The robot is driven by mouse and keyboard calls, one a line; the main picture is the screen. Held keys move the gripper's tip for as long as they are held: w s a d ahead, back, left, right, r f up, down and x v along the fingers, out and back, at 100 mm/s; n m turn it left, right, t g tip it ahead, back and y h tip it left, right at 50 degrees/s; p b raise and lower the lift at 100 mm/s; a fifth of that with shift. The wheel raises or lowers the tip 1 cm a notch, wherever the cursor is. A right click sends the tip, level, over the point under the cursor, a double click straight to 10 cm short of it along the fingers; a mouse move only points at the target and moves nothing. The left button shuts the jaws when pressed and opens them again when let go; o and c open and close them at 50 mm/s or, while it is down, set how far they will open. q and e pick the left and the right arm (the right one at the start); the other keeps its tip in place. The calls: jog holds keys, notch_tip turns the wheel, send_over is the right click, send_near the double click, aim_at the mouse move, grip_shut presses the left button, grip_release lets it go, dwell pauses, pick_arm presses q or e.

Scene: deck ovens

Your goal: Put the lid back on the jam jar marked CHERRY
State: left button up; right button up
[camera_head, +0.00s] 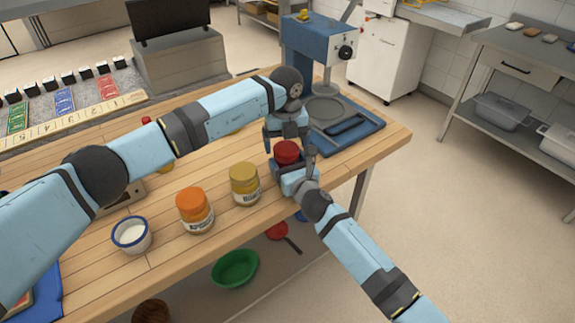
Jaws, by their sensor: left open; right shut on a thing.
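A round red lid-like top (287,151) shows near the table's right front, between my two grippers. My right gripper (291,168) is shut around the thing just under this red top, probably a jar. Its body and label are hidden by the gripper, so I cannot read CHERRY or tell whether the lid is fully seated. My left gripper (286,137) is open, pointing down just above and behind the red top. A jar with an orange top (194,205) and a jar with a yellow top (244,182) stand upright to the left; their labels are too small to read.
A blue-rimmed white bowl (131,236) stands at the front left. A blue machine (316,45) and a blue tray (352,137) occupy the table's back right. A green bowl (235,268) lies below the front edge. The table's right corner is clear.

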pick_arm(q)
jog(key=shift+f, duration=0.5)
jog(key=c, duration=0.9)
jog(key=m, duration=0.7)
jog(key=shift+c, duration=0.2)
jog(key=m, duration=0.7)
jog(key=shift+m, duration=0.3)
jog(key=o, duration=1.1)
